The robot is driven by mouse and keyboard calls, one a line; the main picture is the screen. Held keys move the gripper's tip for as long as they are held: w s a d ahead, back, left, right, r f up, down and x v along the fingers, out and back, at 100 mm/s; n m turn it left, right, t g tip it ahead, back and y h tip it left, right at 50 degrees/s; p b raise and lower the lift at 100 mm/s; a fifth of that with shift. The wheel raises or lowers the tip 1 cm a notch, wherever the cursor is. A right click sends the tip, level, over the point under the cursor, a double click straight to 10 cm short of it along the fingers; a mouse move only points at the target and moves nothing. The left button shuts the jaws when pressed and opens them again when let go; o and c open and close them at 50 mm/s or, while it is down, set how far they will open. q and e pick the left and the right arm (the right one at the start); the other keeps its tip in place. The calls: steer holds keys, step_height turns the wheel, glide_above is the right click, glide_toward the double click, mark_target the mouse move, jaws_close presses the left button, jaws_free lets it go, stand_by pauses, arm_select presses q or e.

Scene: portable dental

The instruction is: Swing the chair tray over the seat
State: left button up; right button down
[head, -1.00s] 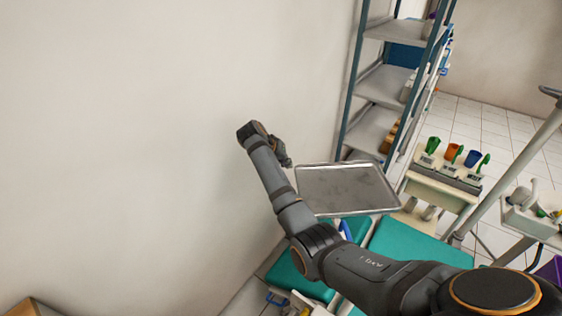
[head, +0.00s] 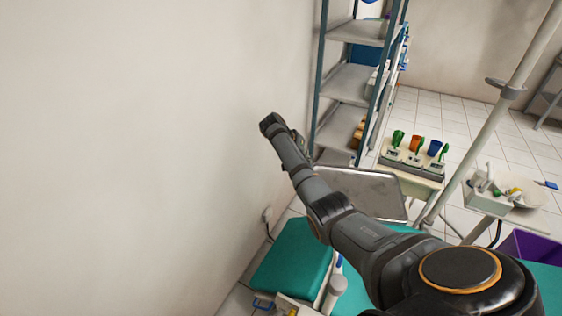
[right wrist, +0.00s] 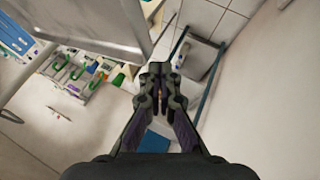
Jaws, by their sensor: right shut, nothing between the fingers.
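The chair tray (head: 366,194) is a grey metal tray with a raised rim. In the head view it lies beyond my right forearm, which hides part of its near left side. The chair has teal cushions (head: 292,256); more teal shows below and right of the tray, partly behind my arm. My right gripper (head: 299,146) is beside the tray's far left corner, between the wall and the shelf, mostly behind my wrist. In the right wrist view its fingers (right wrist: 160,80) are shut and empty, and the tray (right wrist: 95,22) shows at upper left, apart from them. My left gripper is out of view.
A bare wall (head: 130,150) runs along the left. A metal shelf (head: 345,85) stands just past the gripper. A grey pole (head: 515,95) and a purple bin (head: 533,247) are at right.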

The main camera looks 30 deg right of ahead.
steer(key=s+d+m+g+p, duration=0.2)
steer(key=s+d+m, duration=0.1)
steer(key=s+d, duration=0.5)
steer(key=d, duration=0.2)
steer(key=shift+d+m+y, duration=0.3)
steer(key=shift+m+y, duration=0.1)
steer(key=shift+s, duration=0.15)
